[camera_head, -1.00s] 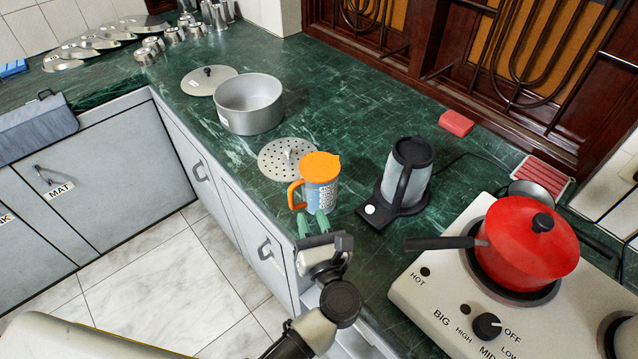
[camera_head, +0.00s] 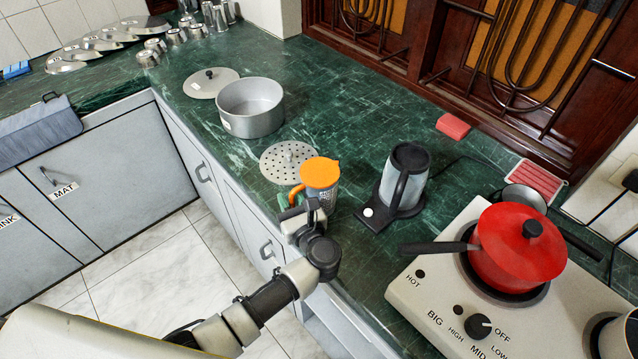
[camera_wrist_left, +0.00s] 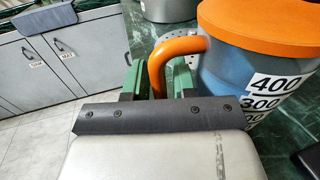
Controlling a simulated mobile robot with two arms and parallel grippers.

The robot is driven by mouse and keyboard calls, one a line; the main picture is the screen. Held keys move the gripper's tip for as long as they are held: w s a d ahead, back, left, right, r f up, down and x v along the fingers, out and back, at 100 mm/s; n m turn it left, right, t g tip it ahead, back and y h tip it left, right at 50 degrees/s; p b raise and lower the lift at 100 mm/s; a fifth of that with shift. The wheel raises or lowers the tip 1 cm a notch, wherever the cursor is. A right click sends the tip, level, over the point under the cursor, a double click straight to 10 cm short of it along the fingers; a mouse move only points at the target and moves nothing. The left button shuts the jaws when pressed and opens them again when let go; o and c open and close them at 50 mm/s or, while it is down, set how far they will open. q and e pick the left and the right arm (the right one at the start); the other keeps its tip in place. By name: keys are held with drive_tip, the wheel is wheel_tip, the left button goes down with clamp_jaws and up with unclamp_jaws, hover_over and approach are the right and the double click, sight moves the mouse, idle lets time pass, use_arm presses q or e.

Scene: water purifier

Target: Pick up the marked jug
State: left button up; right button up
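The marked jug (camera_head: 323,195) stands on the green counter near its front edge. It has an orange lid (camera_head: 320,172), an orange handle and a clear bluish body. In the left wrist view, the jug (camera_wrist_left: 248,75) shows black number labels such as 400 and 300 on white. My left gripper (camera_head: 290,201) is at the handle side of the jug. In the left wrist view, its green fingers (camera_wrist_left: 158,78) stand on either side of the orange handle (camera_wrist_left: 163,56), with small gaps visible. It looks open around the handle. My right gripper is not in view.
A kettle on its base (camera_head: 405,178) stands right of the jug. A perforated lid (camera_head: 287,160) and a metal pot (camera_head: 250,107) lie behind it to the left. A stove (camera_head: 420,298) with a red pan (camera_head: 518,248) is at the right.

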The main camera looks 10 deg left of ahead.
use_arm(q)
drive_tip(key=shift+w+a, duration=0.25)
drive_tip(key=shift+w, duration=0.05)
drive_tip(key=shift+c, duration=0.3)
clamp_jaws()
